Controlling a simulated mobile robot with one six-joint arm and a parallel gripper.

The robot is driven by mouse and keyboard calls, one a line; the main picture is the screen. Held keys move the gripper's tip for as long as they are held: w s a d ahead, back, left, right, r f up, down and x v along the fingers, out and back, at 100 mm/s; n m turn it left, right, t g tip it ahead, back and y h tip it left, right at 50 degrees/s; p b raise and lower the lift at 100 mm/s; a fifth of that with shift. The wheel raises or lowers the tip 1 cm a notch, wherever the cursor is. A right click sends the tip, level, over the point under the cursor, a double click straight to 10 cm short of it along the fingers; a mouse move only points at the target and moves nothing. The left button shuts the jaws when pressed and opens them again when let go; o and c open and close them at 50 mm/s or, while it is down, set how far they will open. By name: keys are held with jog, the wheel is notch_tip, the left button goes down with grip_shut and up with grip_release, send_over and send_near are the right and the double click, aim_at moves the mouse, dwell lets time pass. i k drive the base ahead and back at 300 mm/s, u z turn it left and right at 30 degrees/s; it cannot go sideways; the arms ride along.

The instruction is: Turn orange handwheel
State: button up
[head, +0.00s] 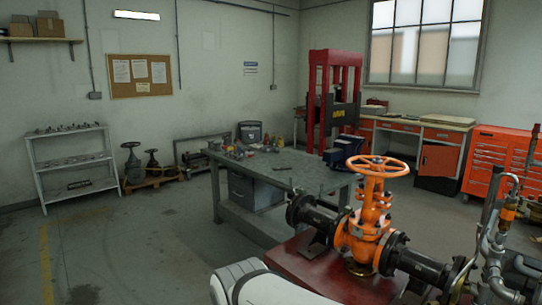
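The orange handwheel (378,166) is a spoked ring lying roughly level on top of the orange gate valve (363,230). The valve stands upright between black pipe flanges on a dark red base (290,268), right of the picture's middle. My white arm shows at the bottom edge, left of and below the valve. My gripper is not in view, and nothing is seen touching the handwheel.
A grey metal workbench (275,172) with small parts stands behind and left of the valve. Pipes and fittings (498,245) crowd the right side. A red press (335,95) and orange tool cabinet (497,150) stand farther back. The floor at left (130,245) is clear.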

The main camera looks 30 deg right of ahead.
aim_at(378, 167)
jog(key=z, duration=0.9)
jog(key=i, duration=1.4)
jog(key=z, duration=0.95)
jog(key=k, duration=0.65)
jog(key=z, duration=0.15)
jog(key=i, duration=0.7)
jog(key=u, duration=0.15)
